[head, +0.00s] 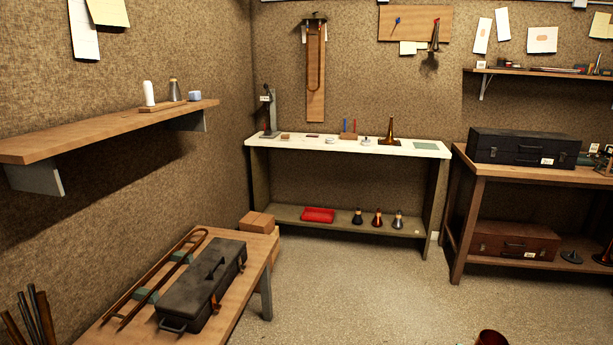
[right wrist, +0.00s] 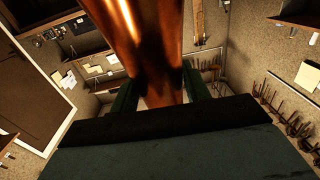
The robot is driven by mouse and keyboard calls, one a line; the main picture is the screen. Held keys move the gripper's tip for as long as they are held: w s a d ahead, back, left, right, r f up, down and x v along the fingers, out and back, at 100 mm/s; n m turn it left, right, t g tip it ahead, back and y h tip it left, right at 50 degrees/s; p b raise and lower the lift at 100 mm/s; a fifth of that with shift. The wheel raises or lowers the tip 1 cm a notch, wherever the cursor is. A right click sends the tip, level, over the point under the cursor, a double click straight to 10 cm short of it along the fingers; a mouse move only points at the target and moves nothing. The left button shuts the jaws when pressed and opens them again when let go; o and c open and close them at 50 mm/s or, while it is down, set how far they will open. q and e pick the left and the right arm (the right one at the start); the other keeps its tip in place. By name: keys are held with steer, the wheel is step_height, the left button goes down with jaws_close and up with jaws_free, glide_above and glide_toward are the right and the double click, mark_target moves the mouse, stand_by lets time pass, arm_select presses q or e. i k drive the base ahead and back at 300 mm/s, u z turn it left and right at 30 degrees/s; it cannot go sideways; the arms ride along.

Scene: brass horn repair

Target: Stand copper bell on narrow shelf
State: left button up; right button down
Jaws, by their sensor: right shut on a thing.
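The copper bell (right wrist: 150,45) fills the upper middle of the right wrist view as a shiny orange-brown tube. My right gripper (right wrist: 162,92) is shut on it, with a dark green finger on each side. The bell's far end is out of that view. In the head view a dark red-brown rounded piece (head: 492,338) shows at the bottom edge, probably part of the bell. Two wall shelves are in the head view: a wooden one on the left wall (head: 70,143) and a thin one at upper right (head: 520,72). I cannot tell which is the narrow shelf. My left gripper is out of view.
The left shelf holds a white bottle (head: 149,93), a cone and a blue block at its far end; its near part is bare. A white-topped bench (head: 300,147) stands at the back. A low table with a black case (head: 205,287) is front left. The middle floor is clear.

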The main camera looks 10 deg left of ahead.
mark_target(65, 132)
steer(key=i, duration=2.5)
steer(key=u, duration=3.85)
